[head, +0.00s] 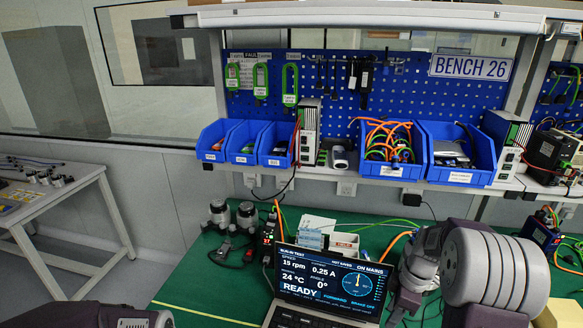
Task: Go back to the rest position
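My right arm fills the lower right of the head view, with a large ribbed grey and purple joint. Its gripper (408,288) is beside the laptop's right edge, over the green bench top (205,268). The fingers are partly hidden and I cannot make out a gap or a held thing. Part of my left arm shows at the bottom left corner; its gripper is out of view. Two dark, round actuator-like parts (219,213) stand on the bench at the back left, apart from my arms.
An open laptop (325,285) reading READY stands at the bench front. Behind it are a white box (342,243) and cables. Blue bins (392,150) line the shelf under a blue pegboard (400,95). A side table (60,200) with parts is at left.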

